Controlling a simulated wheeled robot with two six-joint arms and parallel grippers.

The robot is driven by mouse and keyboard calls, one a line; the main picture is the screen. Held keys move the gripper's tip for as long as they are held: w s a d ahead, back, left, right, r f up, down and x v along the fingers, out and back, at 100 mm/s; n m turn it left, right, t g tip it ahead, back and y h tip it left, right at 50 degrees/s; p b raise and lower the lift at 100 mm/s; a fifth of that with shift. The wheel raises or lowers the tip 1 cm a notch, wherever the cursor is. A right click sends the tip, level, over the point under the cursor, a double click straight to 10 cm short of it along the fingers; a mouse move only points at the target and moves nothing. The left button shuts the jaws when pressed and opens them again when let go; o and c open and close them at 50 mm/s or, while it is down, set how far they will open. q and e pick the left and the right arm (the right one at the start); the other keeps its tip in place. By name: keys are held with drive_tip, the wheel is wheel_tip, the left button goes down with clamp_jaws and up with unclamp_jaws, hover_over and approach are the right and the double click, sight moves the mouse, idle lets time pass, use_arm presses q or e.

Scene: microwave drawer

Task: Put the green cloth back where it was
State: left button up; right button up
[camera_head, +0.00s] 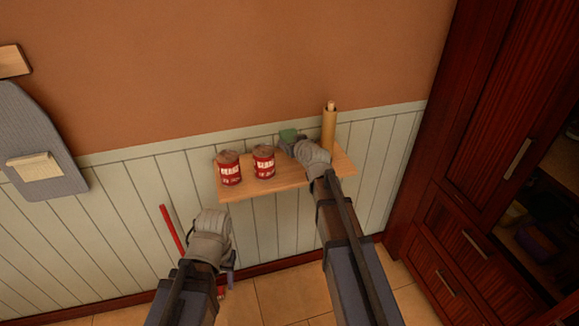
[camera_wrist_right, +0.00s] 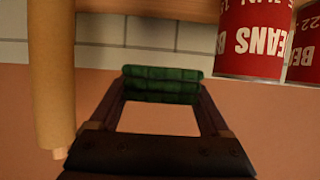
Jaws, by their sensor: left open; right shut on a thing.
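The folded green cloth (camera_head: 289,135) is by the wall at the back of the wooden shelf (camera_head: 342,166), between the right can and the tan roll. My right gripper (camera_head: 288,142) is shut on it; in the right wrist view the green cloth (camera_wrist_right: 162,85) spans between both fingertips. Whether the cloth touches the shelf I cannot tell. My left gripper (camera_head: 228,278) is low in front of the wall, below the shelf, and empty; its fingers are small and partly hidden by the arm.
Two red bean cans (camera_head: 229,168) (camera_head: 263,161) stand on the shelf's left half. A tan roll (camera_head: 329,130) stands upright at its right. A red stick (camera_head: 172,231) is near my left arm. A dark wooden cabinet (camera_head: 470,220) fills the right side; an ironing board (camera_head: 32,125) is at left.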

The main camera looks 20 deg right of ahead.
drive_tip(key=shift+f+b, duration=5.1)
drive_tip(key=shift+r, duration=0.15)
drive_tip(key=o, duration=1.3)
